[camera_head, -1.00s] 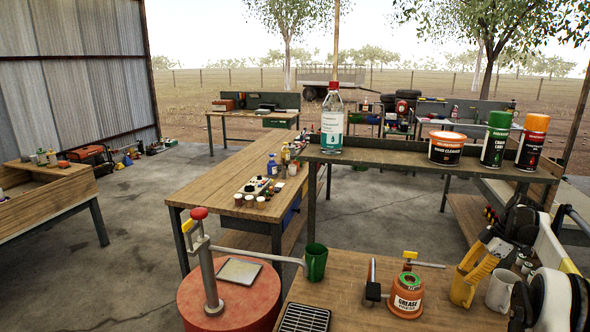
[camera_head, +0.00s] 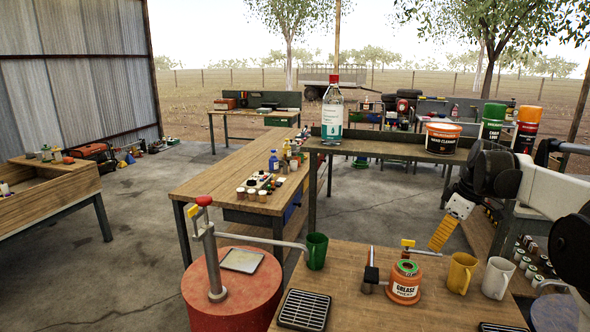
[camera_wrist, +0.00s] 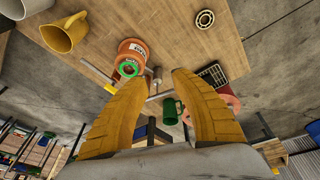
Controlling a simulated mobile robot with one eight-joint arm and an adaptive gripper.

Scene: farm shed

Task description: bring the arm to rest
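My gripper (camera_head: 441,233) hangs at the right in the head view, above and behind the wooden bench with the mugs. In the wrist view its two yellow fingers (camera_wrist: 191,72) stand apart with nothing between them, so it is open and empty. My arm reaches in from the right edge of the head view. The yellow mug (camera_head: 461,273) stands upright on the bench just below the gripper, apart from it. It also shows at the upper left in the wrist view (camera_wrist: 62,35).
The bench (camera_head: 340,285) also holds a white mug (camera_head: 497,278), an orange grease tin (camera_head: 405,284), a green mug (camera_head: 316,251) and a black grate (camera_head: 304,310). A raised shelf (camera_head: 390,151) behind carries a bottle (camera_head: 332,112) and several cans. A red drum (camera_head: 232,297) stands left.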

